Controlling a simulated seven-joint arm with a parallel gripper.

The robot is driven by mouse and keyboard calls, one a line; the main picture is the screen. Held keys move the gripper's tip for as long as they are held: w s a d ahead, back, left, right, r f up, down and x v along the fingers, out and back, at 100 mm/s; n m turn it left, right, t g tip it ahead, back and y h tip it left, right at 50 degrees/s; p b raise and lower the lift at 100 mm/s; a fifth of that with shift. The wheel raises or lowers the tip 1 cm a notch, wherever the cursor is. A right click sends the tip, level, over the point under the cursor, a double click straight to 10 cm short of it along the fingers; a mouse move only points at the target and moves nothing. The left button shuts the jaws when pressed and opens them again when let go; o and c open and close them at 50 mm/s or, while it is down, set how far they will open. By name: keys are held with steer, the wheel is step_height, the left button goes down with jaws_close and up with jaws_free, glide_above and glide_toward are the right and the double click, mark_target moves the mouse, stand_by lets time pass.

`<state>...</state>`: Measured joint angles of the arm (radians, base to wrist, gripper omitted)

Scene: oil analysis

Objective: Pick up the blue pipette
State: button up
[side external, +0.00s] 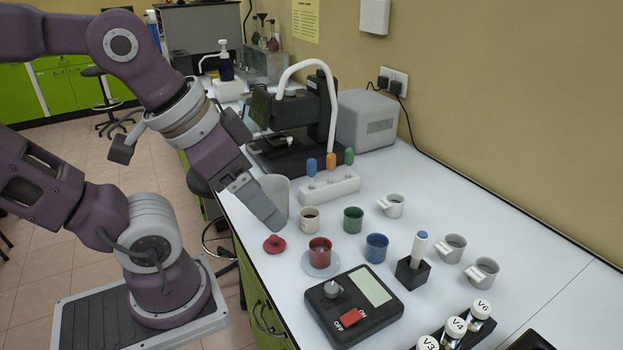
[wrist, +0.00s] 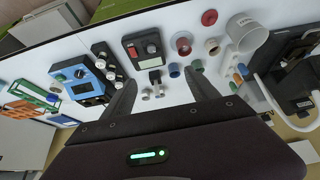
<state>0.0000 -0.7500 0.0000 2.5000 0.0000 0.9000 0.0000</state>
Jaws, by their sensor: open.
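The blue pipette (side external: 311,168) stands upright in a white rack (side external: 318,197), at the left end of the row, with an orange pipette (side external: 331,162) and a green pipette (side external: 349,157) beside it. In the wrist view the blue pipette (wrist: 243,70) shows small at the right, outside the span of the fingers. My gripper (side external: 272,218) is above the bench's near edge, left of and in front of the rack, apart from the pipette. In the wrist view my gripper (wrist: 159,76) has its two fingers wide apart with nothing held between them.
A beaker (side external: 275,186) stands left of the rack, partly behind my gripper. A red cup (side external: 320,252), green cup (side external: 353,220) and blue cup (side external: 376,248) stand in front. A microscope (side external: 285,120) is behind.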

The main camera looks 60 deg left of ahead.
steer(key=c, duration=0.4)
steer(key=n+g, duration=0.6)
steer(key=n, duration=0.9)
glide_above(312, 160)
steer(key=f, duration=0.9)
steer(key=shift+s+a+f, duration=0.25)
steer(key=shift+a+f, duration=0.15)
steer(key=f, duration=0.7)
steer(key=shift+w+d+f, duration=0.15)
steer(key=shift+w+d, duration=0.15)
